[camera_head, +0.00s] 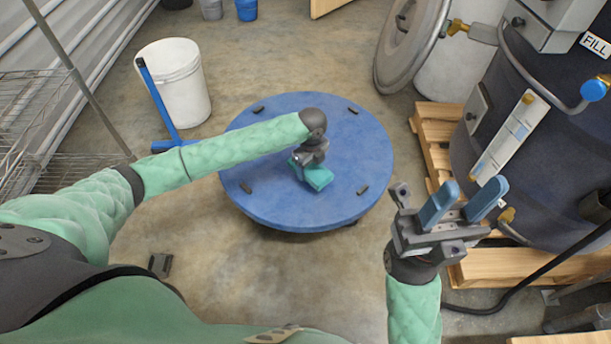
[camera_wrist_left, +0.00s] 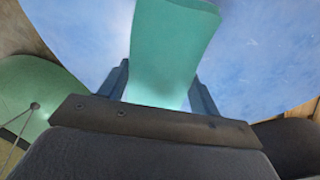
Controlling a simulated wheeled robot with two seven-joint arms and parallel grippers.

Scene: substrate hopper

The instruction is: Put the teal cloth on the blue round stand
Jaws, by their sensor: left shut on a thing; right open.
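The blue round stand (camera_head: 270,205) is in the middle of the head view, with several small dark blocks around its top. The teal cloth (camera_head: 318,177) is over the middle of the stand, at my left gripper (camera_head: 308,170). In the left wrist view the cloth (camera_wrist_left: 170,50) lies between the two blue fingers of my left gripper (camera_wrist_left: 162,90), which is shut on it. The blue stand top (camera_wrist_left: 255,60) fills the background there. I cannot tell whether the cloth touches the stand. My right gripper (camera_head: 460,208) is open and empty, right of the stand.
A white bucket (camera_head: 175,80) and a blue-handled tool (camera_head: 158,105) stand left of the stand. A dark tank (camera_head: 540,150) on a wooden pallet (camera_head: 432,150) and a round lid (camera_head: 408,45) are on the right. The concrete floor in front is mostly clear.

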